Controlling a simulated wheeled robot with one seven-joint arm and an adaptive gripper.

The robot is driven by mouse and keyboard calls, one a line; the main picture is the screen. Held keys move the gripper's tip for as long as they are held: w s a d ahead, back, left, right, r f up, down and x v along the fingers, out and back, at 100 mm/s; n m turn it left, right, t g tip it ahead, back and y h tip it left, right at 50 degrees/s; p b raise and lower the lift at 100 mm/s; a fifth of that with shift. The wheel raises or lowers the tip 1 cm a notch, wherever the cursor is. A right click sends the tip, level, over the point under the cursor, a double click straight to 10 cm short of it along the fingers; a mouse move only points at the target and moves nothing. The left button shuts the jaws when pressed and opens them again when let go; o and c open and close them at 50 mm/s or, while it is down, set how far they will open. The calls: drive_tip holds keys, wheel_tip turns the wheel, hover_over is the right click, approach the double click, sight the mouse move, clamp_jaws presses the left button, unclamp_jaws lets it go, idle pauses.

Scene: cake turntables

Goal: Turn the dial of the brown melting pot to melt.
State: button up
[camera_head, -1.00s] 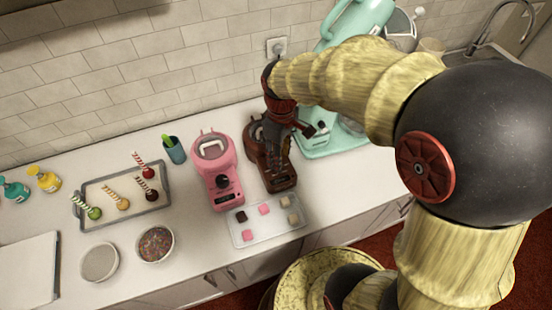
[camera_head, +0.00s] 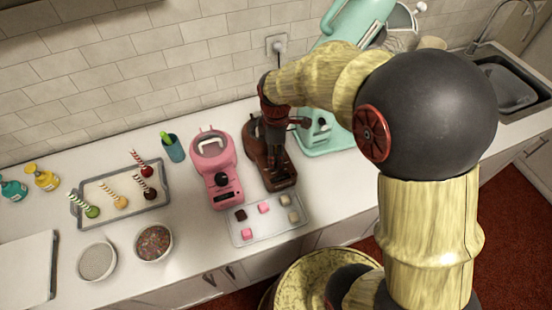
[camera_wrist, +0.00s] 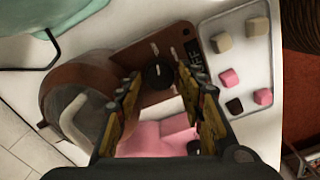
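The brown melting pot (camera_head: 255,135) stands on the counter, right of the pink melting pot (camera_head: 212,160). My gripper (camera_head: 279,150) is above the brown pot's front in the head view and hides the dial there. In the wrist view, my gripper (camera_wrist: 160,72) has its two fingers spread apart, with the dial between the fingertips. I cannot tell whether either finger touches the dial. Nothing is held.
A clear tray (camera_head: 238,234) with several pink, brown and cream cubes lies in front of the pots. A mint-green mixer (camera_head: 335,135) stands close on the right. A tray of cake pops (camera_head: 82,212) and two bowls are on the left. A wall outlet (camera_head: 276,44) is behind.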

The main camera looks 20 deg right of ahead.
drive_tip(key=shift+f, duration=0.6)
drive_tip(key=c, duration=0.3)
drive_tip(key=c, duration=0.6)
